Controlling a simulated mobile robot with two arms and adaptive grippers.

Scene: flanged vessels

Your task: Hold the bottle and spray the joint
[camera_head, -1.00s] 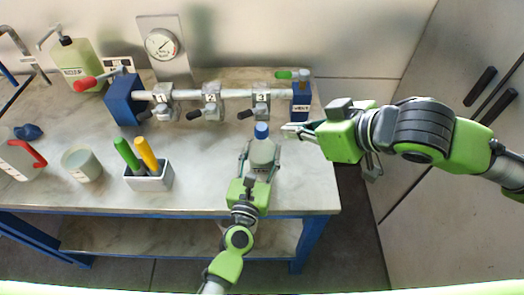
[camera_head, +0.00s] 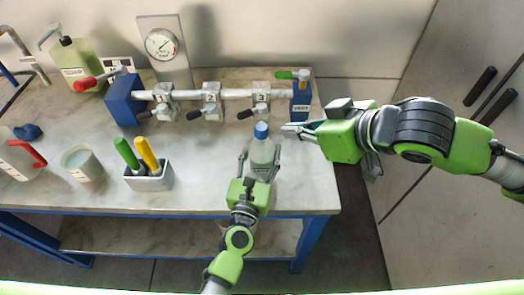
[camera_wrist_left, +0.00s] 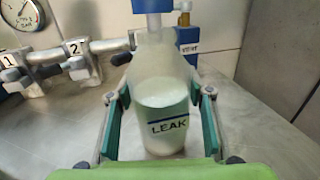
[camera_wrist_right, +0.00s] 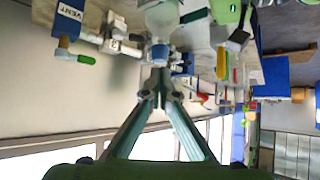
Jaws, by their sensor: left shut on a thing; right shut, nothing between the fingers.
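A clear bottle (camera_head: 262,152) with a blue cap and pale contents stands upright near the table's front right. Its label reads LEAK in the left wrist view (camera_wrist_left: 168,126). My left gripper (camera_head: 260,165) is shut on the bottle, one finger on each side. My right gripper (camera_head: 288,129) is shut and empty, just right of the blue cap; its fingertips show close to the cap (camera_wrist_right: 160,55) in the right wrist view. Behind is a grey pipe with joints tagged 1 (camera_head: 162,96), 2 (camera_head: 211,98) and 3 (camera_head: 261,98). I cannot tell whether the right fingertips touch the cap.
The pipe runs between a blue block (camera_head: 124,100) and a blue VENT post (camera_head: 301,100) with a green handle. A gauge (camera_head: 161,44) stands behind. A grey holder (camera_head: 149,178) with green and yellow handled tools and a white cup (camera_head: 82,163) stand left. The table's middle (camera_head: 205,150) is clear.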

